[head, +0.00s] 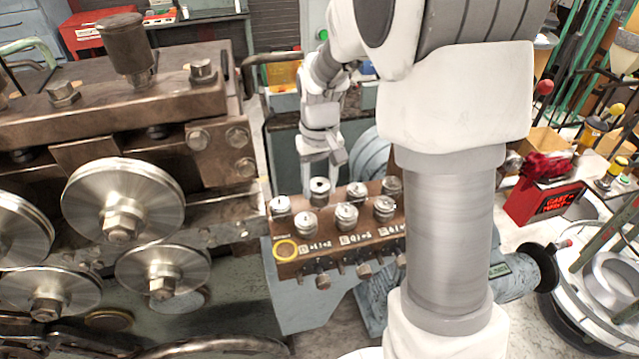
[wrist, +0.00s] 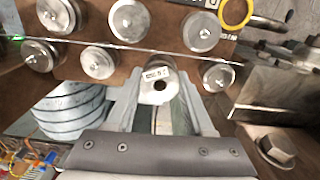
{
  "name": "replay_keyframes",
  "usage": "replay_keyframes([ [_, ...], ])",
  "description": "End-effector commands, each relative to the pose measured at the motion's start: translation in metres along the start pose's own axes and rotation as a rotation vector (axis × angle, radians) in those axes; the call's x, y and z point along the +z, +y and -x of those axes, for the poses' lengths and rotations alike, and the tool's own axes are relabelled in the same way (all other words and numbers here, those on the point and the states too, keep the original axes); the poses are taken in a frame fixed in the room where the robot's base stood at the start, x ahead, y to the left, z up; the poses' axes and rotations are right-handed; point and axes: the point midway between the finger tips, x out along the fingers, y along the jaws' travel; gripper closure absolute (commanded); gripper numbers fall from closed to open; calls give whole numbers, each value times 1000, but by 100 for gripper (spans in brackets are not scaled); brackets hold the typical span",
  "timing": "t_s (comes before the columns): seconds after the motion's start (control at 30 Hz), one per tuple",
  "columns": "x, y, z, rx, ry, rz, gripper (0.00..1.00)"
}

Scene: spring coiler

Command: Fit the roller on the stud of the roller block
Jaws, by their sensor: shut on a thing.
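The roller block (head: 330,252) is a brown bar on a grey-blue machine stand, with metal rollers on it in two rows. My gripper (head: 320,178) reaches down behind its back row. In the wrist view my gripper (wrist: 158,88) is shut on a steel roller (wrist: 157,74) with a small white label and a dark central hole. The held roller also shows in the head view (head: 320,190), between two back-row rollers. No stud shows in its hole, and I cannot tell whether it touches the block. A yellow ring (head: 285,240) marks the block's front left corner.
Seated rollers stand close on both sides of the held one, at left (head: 280,204) and right (head: 357,190). The front row (head: 346,216) is close too. A large machine with grooved wheels (head: 122,195) stands left of the block. Bolts (head: 323,281) project from the block's front.

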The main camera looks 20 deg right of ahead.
Motion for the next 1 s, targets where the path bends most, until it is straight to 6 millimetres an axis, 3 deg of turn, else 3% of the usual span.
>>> replay_keyframes([
  [1.0,0,0,-16,0,1,0,100],
])
